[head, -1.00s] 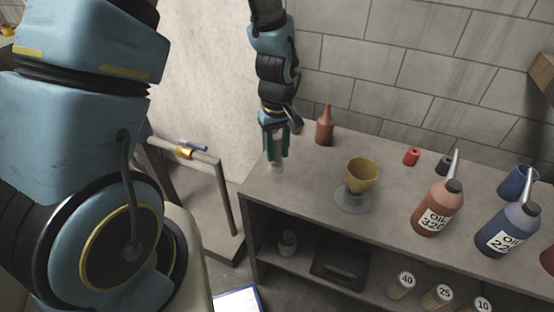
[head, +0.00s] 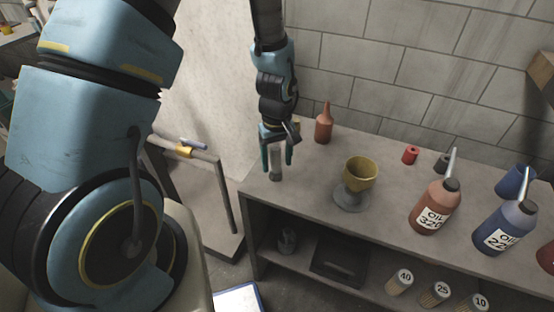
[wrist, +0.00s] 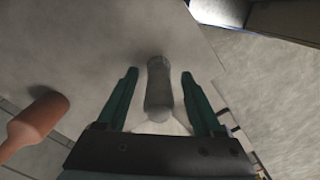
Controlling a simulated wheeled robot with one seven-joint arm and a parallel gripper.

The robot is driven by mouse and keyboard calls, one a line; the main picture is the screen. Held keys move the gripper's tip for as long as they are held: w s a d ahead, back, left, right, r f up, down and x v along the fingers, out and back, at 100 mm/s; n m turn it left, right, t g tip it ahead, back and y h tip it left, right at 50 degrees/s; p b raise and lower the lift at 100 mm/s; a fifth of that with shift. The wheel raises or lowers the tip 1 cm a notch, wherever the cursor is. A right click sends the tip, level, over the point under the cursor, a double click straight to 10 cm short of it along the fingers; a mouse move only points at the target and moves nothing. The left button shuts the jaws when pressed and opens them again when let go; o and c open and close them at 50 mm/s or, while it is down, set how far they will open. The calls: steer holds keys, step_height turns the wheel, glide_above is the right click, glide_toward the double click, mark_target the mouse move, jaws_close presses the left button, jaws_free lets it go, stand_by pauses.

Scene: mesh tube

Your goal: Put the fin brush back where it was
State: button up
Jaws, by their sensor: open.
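A grey, upright cylinder, which I take to be the fin brush (head: 275,163), stands near the left end of the grey bench top. In the wrist view the brush (wrist: 158,88) is between my fingers, with a gap on each side. My gripper (head: 278,162) points down around it and is open. The wrist view shows both green fingers of my gripper (wrist: 160,73) spread apart. The brush's bristles cannot be made out.
An orange-brown bottle (head: 324,123) stands close behind to the right. A yellow cup (head: 361,171) on a grey stand, a red oil bottle (head: 434,208) and a blue oil bottle (head: 505,228) are farther right. The bench's left edge is close to the brush.

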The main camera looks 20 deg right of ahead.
step_height(320, 180, up, 12)
steer(key=shift+w+r+b, duration=0.1)
steer(key=shift+b, duration=1)
steer(key=w+a+r+m+t, duration=0.1)
steer(key=a+r, duration=0.1)
steer(key=a, duration=1)
steer(key=a+r, duration=0.3)
steer(key=a, duration=1)
steer(key=shift+w+a+m+t, duration=0.2)
steer(key=shift+w+m+t, duration=0.2)
steer(key=shift+r, duration=0.1)
